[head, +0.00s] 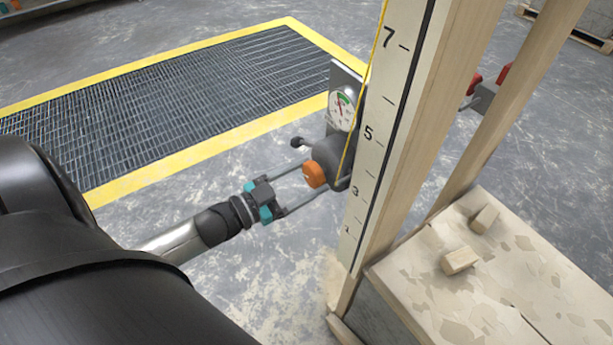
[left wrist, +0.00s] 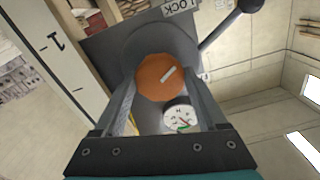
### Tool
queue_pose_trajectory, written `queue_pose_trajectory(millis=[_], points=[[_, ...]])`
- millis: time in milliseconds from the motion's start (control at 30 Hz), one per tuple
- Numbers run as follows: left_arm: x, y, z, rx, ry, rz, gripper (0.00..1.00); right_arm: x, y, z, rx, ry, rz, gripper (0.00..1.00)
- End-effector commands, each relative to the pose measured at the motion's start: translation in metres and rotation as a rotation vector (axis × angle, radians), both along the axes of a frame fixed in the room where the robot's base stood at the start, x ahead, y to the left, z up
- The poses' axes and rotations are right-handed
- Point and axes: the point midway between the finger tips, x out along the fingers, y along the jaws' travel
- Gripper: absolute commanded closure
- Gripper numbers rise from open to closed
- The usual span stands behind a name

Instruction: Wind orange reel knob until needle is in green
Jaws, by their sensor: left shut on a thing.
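The orange reel knob (head: 314,174) sits on the front of a dark grey reel (head: 331,152) on the wooden post. My left gripper (head: 318,172) has its two long fingers on either side of the knob and is shut on it. In the left wrist view the knob (left wrist: 160,77) faces me between the fingers, with a pale slanted mark. The round white gauge (head: 341,111) is above the reel, with a green arc; it also shows in the left wrist view (left wrist: 181,117). Its thin needle is too small to place surely against the green. My right gripper is out of view.
A black-balled lever (head: 297,142) sticks out beside the reel, and a LOCK label (left wrist: 181,6) is near it. A yellow line (head: 349,140) runs up along the numbered scale board (head: 378,120). A worn bench (head: 500,275) with wooden blocks stands at right. A yellow-edged floor grate (head: 180,100) lies behind.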

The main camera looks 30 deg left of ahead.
Motion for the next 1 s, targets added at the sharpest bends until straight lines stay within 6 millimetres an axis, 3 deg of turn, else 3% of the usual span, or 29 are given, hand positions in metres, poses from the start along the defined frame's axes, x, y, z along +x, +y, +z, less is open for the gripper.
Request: queue_pose_trajectory(millis=[33, 267, 433, 600, 800, 1000], points=[[0.000, 0.000, 0.000, 0.000, 0.000, -0.001, 0.57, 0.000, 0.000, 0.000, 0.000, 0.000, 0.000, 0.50], [-0.001, -0.001, -0.001, 0.000, 0.002, -0.002, 0.82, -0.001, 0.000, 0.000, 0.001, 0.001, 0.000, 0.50], [0.000, 0.000, 0.000, 0.028, -0.011, 0.000, 0.82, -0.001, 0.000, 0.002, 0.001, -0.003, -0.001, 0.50], [0.000, 0.000, 0.002, 0.151, -0.061, 0.001, 0.82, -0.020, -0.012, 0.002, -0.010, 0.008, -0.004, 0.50], [0.000, 0.000, 0.001, 0.331, -0.135, 0.001, 0.82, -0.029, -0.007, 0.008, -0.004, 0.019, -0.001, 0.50], [0.000, 0.000, -0.001, 0.392, -0.161, 0.000, 0.82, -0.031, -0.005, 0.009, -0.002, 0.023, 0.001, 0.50]])
